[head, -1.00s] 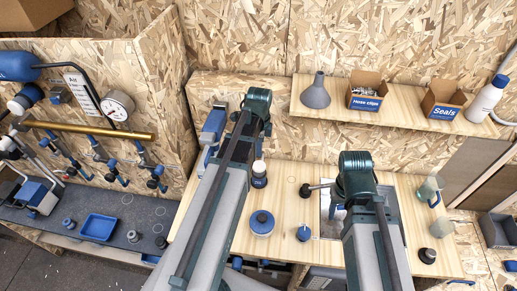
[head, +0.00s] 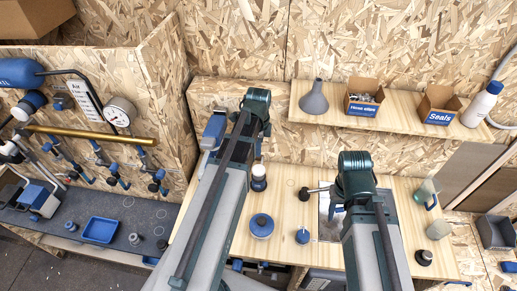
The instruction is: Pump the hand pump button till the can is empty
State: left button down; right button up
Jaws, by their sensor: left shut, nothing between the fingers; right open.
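My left arm (head: 222,190) rises from the bottom to a dark green joint. My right arm (head: 372,245) rises to a lower green joint. Both grippers are hidden behind the arms. A dark-and-white cylindrical container (head: 259,178) stands beside the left arm, partly hidden. I cannot tell which of these is the hand pump or can.
A black-knobbed rod (head: 312,191) sticks out left of the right arm's joint. The shelf (head: 410,122) holds a grey funnel (head: 315,97), two labelled boxes and a white bottle (head: 481,104). A bench (head: 130,210) with a blue tray (head: 101,230) is at left. The front middle table is clear.

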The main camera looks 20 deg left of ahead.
aim_at(258, 170)
pick_arm(q)
notch_tip(258, 170, down, 8)
jog(key=b, duration=0.7)
jog(key=shift+f, duration=0.15)
notch_tip(258, 170, down, 4)
jog(key=b, duration=0.4)
jog(key=shift+r+p, duration=2.25)
jog(key=shift+r, duration=0.15)
jog(key=shift+f, duration=0.1)
jog(key=shift+f+b, duration=0.2)
jog(key=shift+b, duration=0.15)
jog(key=shift+f, duration=0.1)
jog(key=shift+r+p, duration=0.35)
jog(key=shift+r, duration=0.05)
jog(key=shift+f, duration=0.1)
